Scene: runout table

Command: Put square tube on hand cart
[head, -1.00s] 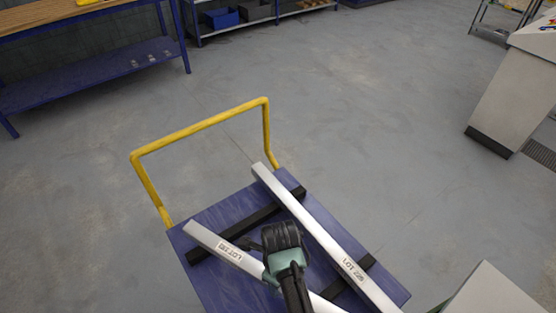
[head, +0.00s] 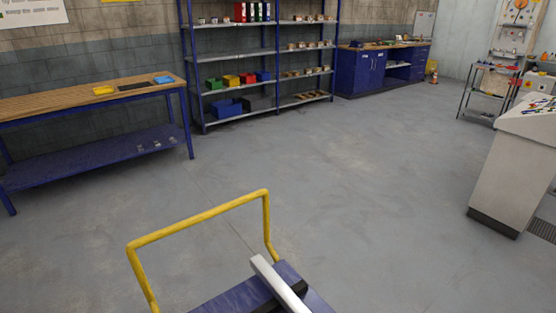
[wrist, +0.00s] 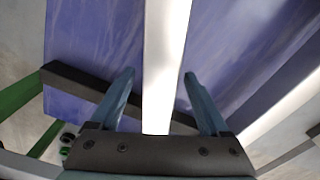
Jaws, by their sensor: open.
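The hand cart has a blue deck (head: 235,296) and a yellow handle (head: 200,216); only its handle end shows at the bottom of the head view. The end of one silver square tube (head: 272,277) shows on it. In the wrist view, a pale square tube (wrist: 166,60) runs between the two fingers of my gripper (wrist: 158,85), over the cart's blue deck (wrist: 90,45). The fingers are open, with a gap on each side of the tube. A second tube (wrist: 285,105) lies to the right. My gripper is out of the head view.
Black crossbars lie on the deck; one shows under the tube in the wrist view (wrist: 85,88). A workbench (head: 90,95) stands at the left, shelving (head: 265,55) at the back and a grey console (head: 510,165) at the right. The floor between is clear.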

